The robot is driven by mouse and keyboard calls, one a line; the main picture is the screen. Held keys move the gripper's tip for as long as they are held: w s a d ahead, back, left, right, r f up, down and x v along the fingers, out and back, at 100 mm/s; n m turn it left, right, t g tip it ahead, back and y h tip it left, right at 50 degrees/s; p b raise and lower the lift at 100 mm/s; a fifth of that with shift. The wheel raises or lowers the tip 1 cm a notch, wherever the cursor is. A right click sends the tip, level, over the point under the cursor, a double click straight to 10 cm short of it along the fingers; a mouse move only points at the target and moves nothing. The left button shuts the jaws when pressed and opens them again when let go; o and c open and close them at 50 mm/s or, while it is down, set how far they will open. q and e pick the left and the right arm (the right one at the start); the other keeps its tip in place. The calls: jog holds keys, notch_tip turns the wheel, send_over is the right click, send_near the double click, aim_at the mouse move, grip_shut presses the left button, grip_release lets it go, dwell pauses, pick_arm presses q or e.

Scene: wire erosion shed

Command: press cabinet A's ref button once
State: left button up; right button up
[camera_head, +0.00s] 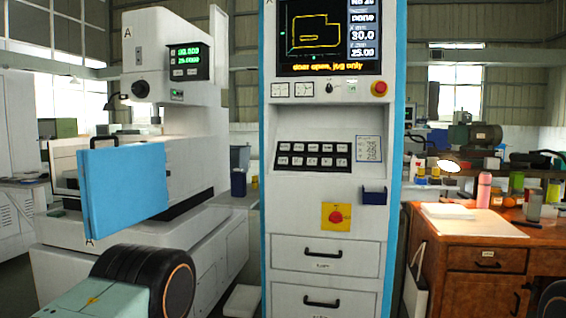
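Cabinet A (285,220) is the tall white control cabinet with blue edges in the middle of the head view. A letter, cut by the top edge, shows at its upper left. Its black keypad (313,156) carries two rows of white buttons; their labels are too small to read, so I cannot tell which one is ref. The screen (320,38) above shows a yellow outline and the line "door open, jog only". Part of one of my arms shows at the lower left, well short of the keypad. Neither gripper is in view.
A red button (379,88) sits below the screen, and a red knob on a yellow plate (336,217) is below the keypad. The machine (175,150) marked A stands left, with a blue door panel (125,190). A wooden desk (475,252) with bottles is right.

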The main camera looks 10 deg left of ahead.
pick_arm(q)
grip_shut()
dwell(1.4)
